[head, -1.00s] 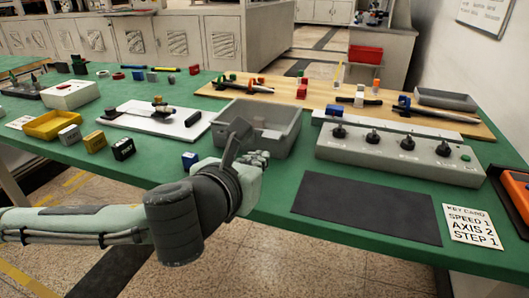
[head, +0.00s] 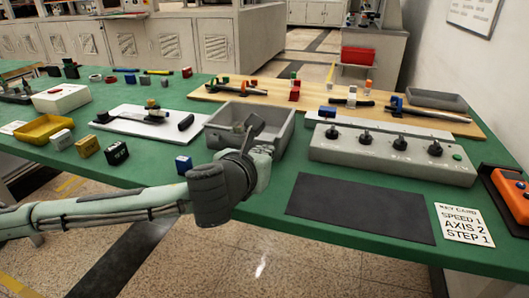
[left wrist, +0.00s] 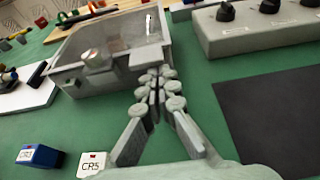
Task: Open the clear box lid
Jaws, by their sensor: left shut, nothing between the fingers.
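The grey box (head: 222,140) stands near the front middle of the green table. It also shows in the left wrist view (left wrist: 104,80), with a round pale object (left wrist: 97,60) seen inside its walls. I cannot make out for certain a clear lid over it. A small pale tab (left wrist: 148,57) shows at its near right edge. My left gripper (head: 264,148) is at the front right of the box. In the left wrist view its fingers (left wrist: 157,80) are shut and empty, close by the tab; I cannot tell if they touch. My right gripper is out of view.
A grey knob panel (head: 390,155) stands right of the box, with a dark mat (head: 360,210) in front. A blue block (head: 183,164) lies left of my gripper. A white board (head: 150,125) lies left of the box, and a wooden board (head: 330,98) behind.

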